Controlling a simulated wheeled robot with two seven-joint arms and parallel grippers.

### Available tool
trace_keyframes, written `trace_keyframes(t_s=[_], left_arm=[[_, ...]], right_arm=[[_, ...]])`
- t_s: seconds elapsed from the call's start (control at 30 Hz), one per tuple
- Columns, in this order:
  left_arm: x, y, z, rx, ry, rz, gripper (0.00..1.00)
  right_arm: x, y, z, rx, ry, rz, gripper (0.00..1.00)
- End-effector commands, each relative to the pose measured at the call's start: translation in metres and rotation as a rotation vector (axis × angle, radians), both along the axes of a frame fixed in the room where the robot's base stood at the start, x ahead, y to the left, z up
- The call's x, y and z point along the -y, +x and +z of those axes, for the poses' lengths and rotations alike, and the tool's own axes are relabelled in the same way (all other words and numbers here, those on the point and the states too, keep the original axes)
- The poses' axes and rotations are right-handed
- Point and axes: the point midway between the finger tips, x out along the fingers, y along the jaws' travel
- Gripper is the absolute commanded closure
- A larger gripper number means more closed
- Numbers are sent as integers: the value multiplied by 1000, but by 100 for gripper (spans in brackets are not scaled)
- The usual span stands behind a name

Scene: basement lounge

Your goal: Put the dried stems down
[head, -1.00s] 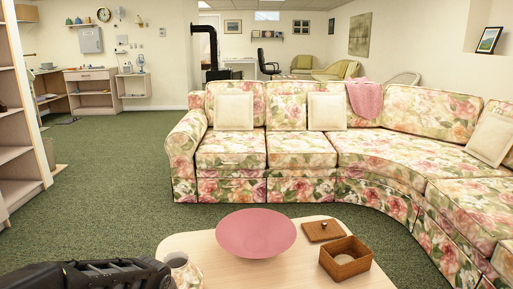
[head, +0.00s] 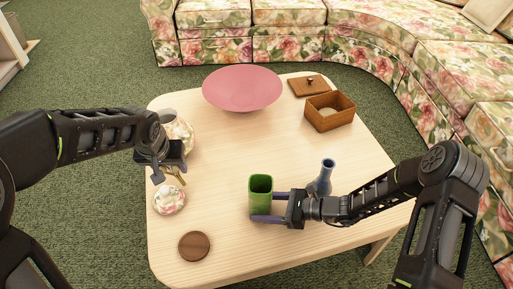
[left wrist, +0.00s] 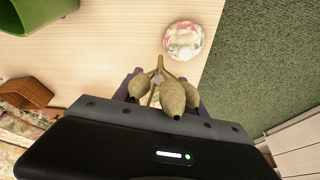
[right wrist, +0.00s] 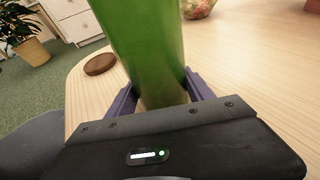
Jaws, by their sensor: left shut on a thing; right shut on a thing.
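The dried stems (left wrist: 170,94), a small bunch of tan pods on thin stalks, are between the fingers of my left gripper (left wrist: 160,88). In the head view the stems (head: 180,177) show just under the left gripper (head: 172,170), above the table's left side, near the floral lid. The left gripper is shut on them. My right gripper (head: 268,207) is shut on an upright green vase (head: 261,192) near the table's middle. In the right wrist view the vase (right wrist: 140,45) rises between the fingers. I cannot tell whether its base touches the table.
The wooden table (head: 225,150) holds a pink bowl (head: 242,90), a wooden box (head: 330,113), its lid (head: 309,86), a floral jar (head: 182,137), a floral lid (head: 169,200), a brown disc (head: 194,246) and a blue bottle (head: 324,177). The table's centre is clear.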

Motion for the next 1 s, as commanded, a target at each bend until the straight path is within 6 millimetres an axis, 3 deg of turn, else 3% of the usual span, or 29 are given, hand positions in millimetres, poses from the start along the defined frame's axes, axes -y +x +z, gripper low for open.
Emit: trace_keyframes(t_s=[0.17,0.27,0.43,0.6,0.8,0.9,1.0], left_arm=[[17,6,11,-12,8,-29,90],[40,11,27,-31,19,-66,90],[104,12,67,-90,34,-169,90],[168,-6,108,-160,37,-279,90],[209,-28,138,-216,35,-363,90],[223,-37,148,-236,33,-393,90],[227,-36,126,-277,55,-427,90]], right_arm=[[0,0,0,0,0,0,75],[0,0,0,0,0,0,75],[0,0,0,0,0,0,75],[0,0,0,0,0,0,75],[0,0,0,0,0,0,75],[0,0,0,0,0,0,75],[0,0,0,0,0,0,75]])
